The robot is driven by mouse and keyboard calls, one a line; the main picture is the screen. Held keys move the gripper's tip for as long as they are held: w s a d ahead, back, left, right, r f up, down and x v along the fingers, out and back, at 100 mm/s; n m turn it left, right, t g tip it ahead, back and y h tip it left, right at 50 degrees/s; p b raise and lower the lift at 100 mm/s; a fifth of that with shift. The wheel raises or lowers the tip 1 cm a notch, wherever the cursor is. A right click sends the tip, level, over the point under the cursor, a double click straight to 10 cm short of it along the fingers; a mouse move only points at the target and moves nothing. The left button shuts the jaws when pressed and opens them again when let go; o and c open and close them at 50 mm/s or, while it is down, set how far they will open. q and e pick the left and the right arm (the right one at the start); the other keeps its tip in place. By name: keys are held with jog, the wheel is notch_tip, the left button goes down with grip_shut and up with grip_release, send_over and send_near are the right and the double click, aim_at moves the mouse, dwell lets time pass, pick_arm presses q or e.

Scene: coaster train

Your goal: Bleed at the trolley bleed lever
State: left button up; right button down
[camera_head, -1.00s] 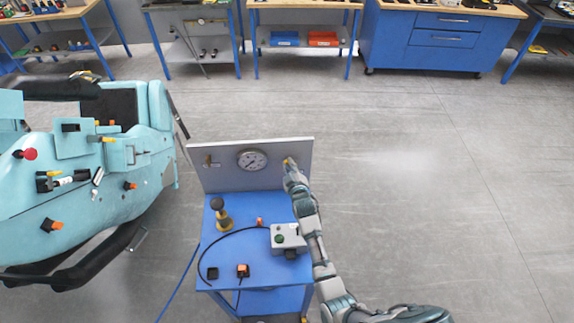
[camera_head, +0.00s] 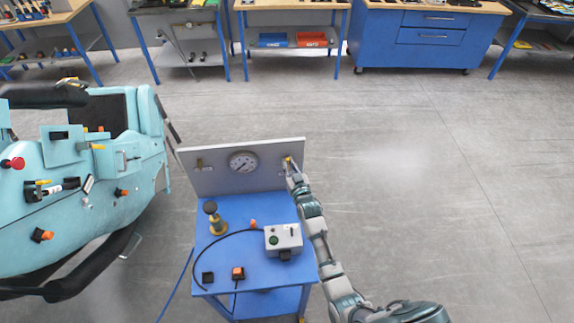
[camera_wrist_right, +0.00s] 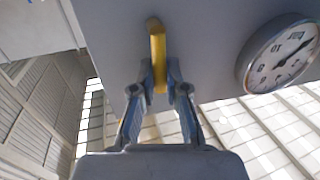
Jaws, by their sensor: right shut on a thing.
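The blue trolley (camera_head: 262,207) stands in front of me with a grey upright panel (camera_head: 215,178) at its back. The bleed lever (camera_wrist_right: 157,42) is a yellow handle on that panel, right of the round gauge (camera_head: 243,162); the gauge also shows in the right wrist view (camera_wrist_right: 281,55). My right gripper (camera_wrist_right: 159,80) is shut on the lever's end, with one finger on each side. In the head view my right gripper (camera_head: 291,168) is at the panel's right edge and hides most of the lever. My left gripper is out of view.
On the trolley top are a grey box with a green button (camera_head: 283,239), a brass knob (camera_head: 216,222) and a black cable. A teal coaster car (camera_head: 75,200) stands to the left. Benches line the back; the floor at right is clear.

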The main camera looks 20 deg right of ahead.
jog(key=shift+s+f, duration=0.1)
jog(key=shift+f, duration=0.35)
jog(key=c, duration=1.2)
grip_release()
jog(key=shift+r, duration=0.2)
jog(key=s, duration=1.1)
jog(key=shift+s, duration=0.4)
jog(key=shift+f, duration=0.1)
